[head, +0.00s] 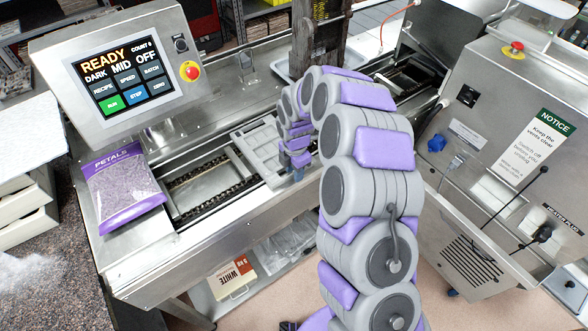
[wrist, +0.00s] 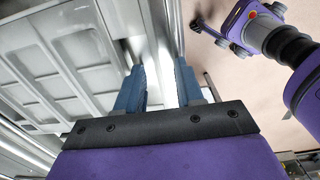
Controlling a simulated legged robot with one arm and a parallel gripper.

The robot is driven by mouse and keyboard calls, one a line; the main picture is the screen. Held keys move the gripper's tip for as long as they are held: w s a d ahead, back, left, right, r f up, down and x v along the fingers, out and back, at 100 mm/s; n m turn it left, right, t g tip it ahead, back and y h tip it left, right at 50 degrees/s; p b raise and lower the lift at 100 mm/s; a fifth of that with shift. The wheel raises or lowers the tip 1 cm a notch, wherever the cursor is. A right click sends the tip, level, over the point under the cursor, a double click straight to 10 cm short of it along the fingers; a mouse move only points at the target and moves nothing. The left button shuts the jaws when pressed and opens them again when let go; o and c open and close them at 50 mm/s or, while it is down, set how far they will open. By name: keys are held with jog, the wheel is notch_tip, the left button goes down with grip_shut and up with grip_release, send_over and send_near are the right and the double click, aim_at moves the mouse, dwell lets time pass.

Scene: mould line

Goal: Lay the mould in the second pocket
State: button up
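The mould (head: 262,147) is a pale grey rectangular tray with shallow cavities. It lies over the chain conveyor (head: 205,180), close to my gripper (head: 297,174). In the wrist view the mould (wrist: 70,62) fills the left side, beside the left finger. My gripper (wrist: 161,75) has two blue fingers standing apart, with a clear gap between them. A bright metal edge shows through the gap, and I see nothing clamped. My arm hides the conveyor to the right of the mould. I cannot tell whether the mould sits flat in a pocket.
A screen panel (head: 124,75) with a red stop button stands at the back left. A purple bag of petals (head: 122,190) lies on the left deck. A steel cabinet (head: 500,150) stands close on the right. A box (head: 230,280) sits on the shelf below.

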notch_tip(320, 180, up, 17)
jog(key=shift+r, duration=0.15)
dwell(0.4)
dwell(0.7)
jog(key=s+d+r+m+b, duration=0.1)
jog(key=s+d+m+b, duration=0.2)
jog(key=s+m, duration=0.5)
jog(key=s+d+r+m+b, duration=0.1)
jog(key=s+d+m+b, duration=0.25)
jog(key=s, duration=0.85)
jog(key=s+d+f+m+g+b, duration=0.1)
jog(key=s+d+f+m, duration=0.1)
jog(key=s+m, duration=0.4)
jog(key=s+d+f+m+b, duration=0.2)
jog(key=s+f+m, duration=0.3)
jog(key=s, duration=0.8)
jog(key=shift+s+d+m+g, duration=0.15)
jog(key=shift+d+m+g, duration=0.25)
jog(key=shift+d+m, duration=0.55)
